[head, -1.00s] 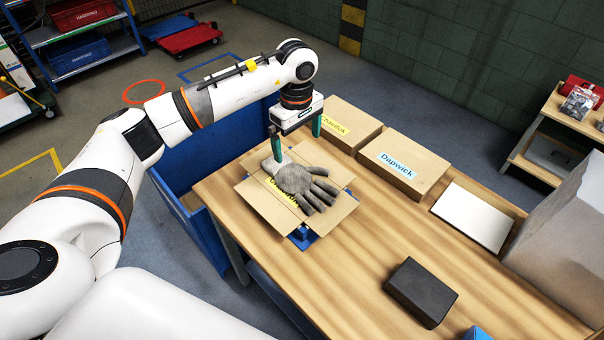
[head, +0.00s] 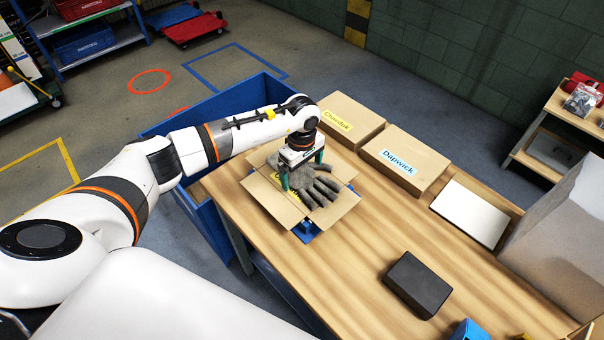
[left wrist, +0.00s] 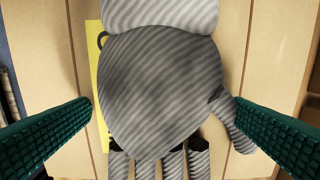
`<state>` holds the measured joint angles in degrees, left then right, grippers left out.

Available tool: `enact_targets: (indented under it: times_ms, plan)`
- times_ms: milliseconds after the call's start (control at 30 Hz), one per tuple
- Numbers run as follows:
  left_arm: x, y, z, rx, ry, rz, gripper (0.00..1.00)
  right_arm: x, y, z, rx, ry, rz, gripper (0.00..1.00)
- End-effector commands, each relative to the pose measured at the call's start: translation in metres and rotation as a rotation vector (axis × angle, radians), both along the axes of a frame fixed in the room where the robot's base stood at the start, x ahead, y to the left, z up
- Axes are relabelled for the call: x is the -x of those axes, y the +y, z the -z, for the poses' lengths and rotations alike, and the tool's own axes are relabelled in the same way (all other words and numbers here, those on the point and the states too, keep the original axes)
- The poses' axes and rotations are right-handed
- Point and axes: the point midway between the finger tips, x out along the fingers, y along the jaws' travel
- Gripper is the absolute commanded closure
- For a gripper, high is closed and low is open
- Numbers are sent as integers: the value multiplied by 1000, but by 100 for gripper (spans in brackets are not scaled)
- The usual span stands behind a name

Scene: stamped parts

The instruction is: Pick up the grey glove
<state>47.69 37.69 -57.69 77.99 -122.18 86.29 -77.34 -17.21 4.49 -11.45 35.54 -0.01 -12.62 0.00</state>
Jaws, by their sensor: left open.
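The grey glove (head: 312,187) lies on top of an open cardboard box (head: 270,200) on the wooden table. In the left wrist view the glove (left wrist: 160,90) fills the middle, its cuff at the top and its fingers pointing down. My left gripper (head: 303,176) is over the glove, pointing down, with its green fingers apart. In the left wrist view the two fingers stand on either side of the glove, the right one close to its thumb. Part of the glove is hidden behind the gripper in the head view. My right gripper is not in view.
Two closed boxes, labelled Chardok (head: 345,124) and Dapwick (head: 405,160), stand behind on the table (head: 345,270). A white-topped box (head: 470,214) and a black box (head: 418,285) are to the right. A blue bin (head: 210,225) is left of the table.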

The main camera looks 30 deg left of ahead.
Motion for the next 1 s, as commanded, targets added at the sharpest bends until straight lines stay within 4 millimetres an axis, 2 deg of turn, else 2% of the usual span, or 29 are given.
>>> enact_targets:
  times_ms: [100, 133, 300, 333, 567, 667, 1000]
  plan:
    - [0, 0, 0, 0, 0, 0, 0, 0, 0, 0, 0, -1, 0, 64]
    - [0, 0, 0, 0, 0, 0, 3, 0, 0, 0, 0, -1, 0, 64]
    - [0, 0, 0, 1, 0, 0, 31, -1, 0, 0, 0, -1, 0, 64]
    - [0, 0, 0, 1, 0, 0, 34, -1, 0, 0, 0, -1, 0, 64]
    - [0, 0, -2, 0, -1, 0, 34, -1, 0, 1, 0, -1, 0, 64]
    - [-1, 0, -10, 1, -2, 0, 34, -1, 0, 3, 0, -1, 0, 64]
    - [-1, 0, -74, 0, -4, 0, 34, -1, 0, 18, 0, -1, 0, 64]
